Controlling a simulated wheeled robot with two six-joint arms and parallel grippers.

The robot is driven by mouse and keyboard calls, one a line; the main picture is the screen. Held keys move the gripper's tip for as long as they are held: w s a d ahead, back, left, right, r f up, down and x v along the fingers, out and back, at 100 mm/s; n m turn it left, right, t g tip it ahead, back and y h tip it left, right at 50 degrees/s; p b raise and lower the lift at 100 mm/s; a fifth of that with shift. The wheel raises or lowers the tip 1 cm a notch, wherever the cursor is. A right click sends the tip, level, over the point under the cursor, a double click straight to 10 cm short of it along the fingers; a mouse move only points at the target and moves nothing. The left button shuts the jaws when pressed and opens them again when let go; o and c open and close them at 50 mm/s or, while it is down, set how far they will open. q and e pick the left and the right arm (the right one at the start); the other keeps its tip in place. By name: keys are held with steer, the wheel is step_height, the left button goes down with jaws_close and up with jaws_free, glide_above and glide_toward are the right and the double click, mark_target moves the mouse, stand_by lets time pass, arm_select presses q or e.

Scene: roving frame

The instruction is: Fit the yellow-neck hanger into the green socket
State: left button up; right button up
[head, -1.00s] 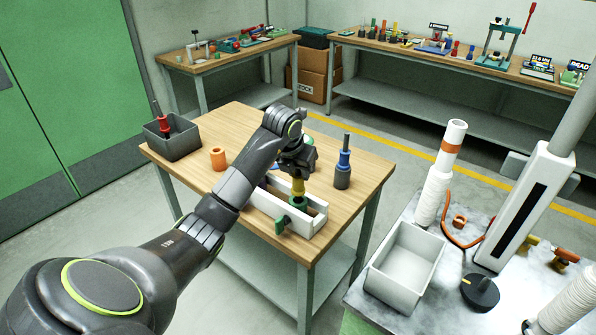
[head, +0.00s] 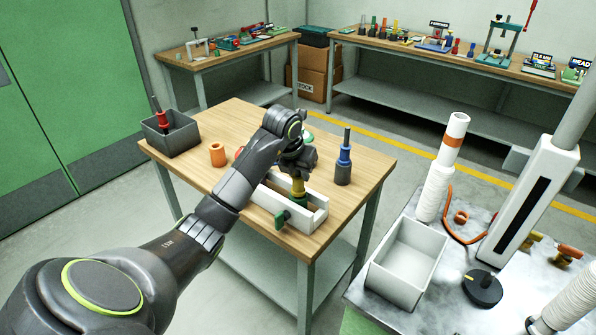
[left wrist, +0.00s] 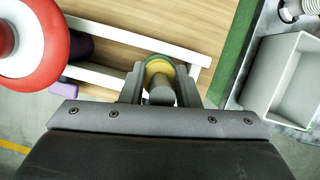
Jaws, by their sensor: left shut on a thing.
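The yellow-neck hanger (head: 299,188) is gripped in my left gripper (head: 297,171), upright over the white open-topped holder (head: 262,206) on the wooden table. Its yellow neck and dark grey stem (left wrist: 161,92) show between the fingers in the left wrist view. The green socket (head: 298,202) is in the right end of the holder, directly below the yellow neck, and is mostly covered by it. I cannot tell how deep the hanger's lower end sits. My right gripper is not in view.
A blue-neck hanger (head: 343,163) stands just right of my gripper. An orange ring (head: 218,155) and a grey bin (head: 170,143) with a red-neck hanger (head: 161,119) are to the left. A green knob (head: 281,221) sticks out from the holder's front.

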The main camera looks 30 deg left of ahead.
arm_select(q)
steer(key=shift+f+b, duration=0.3)
steer(key=shift+f, duration=0.2)
steer(key=o, duration=1.8)
steer(key=shift+r, duration=0.1)
steer(key=b+v, duration=0.1)
steer(key=v, duration=0.3)
steer(key=shift+r, duration=0.35)
step_height(320, 180, up, 4)
glide_above(295, 193)
steer(key=s, duration=0.2)
steer(key=p+v, duration=0.8)
steer(key=p, duration=0.2)
steer(key=shift+d+r, duration=0.15)
steer(key=shift+d, duration=0.1)
